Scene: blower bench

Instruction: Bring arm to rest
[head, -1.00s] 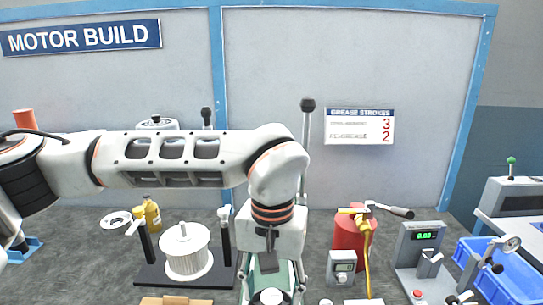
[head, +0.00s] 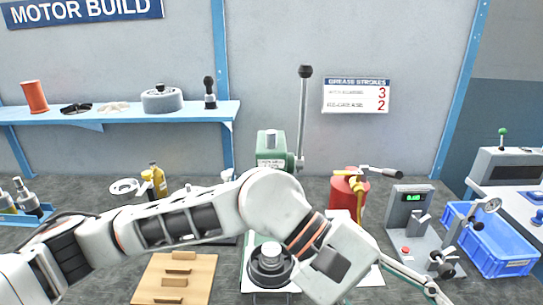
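My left arm (head: 190,217) comes in from the left and reaches across the front of the bench, elbow bent near the middle. Its wrist (head: 340,262) points down and to the right. My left gripper (head: 404,282) shows only in part at the bottom edge, right of the wrist. One thin finger link is visible; the tips are cut off or hidden, so its opening cannot be told. Nothing is seen held. My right gripper is not in view.
A green lever press (head: 271,142) stands behind the arm, with a dark round part (head: 270,262) at its base. A wooden board (head: 175,278) lies in front. To the right are a red grease canister (head: 343,195), a grey display stand (head: 408,210) and a blue crate (head: 505,245).

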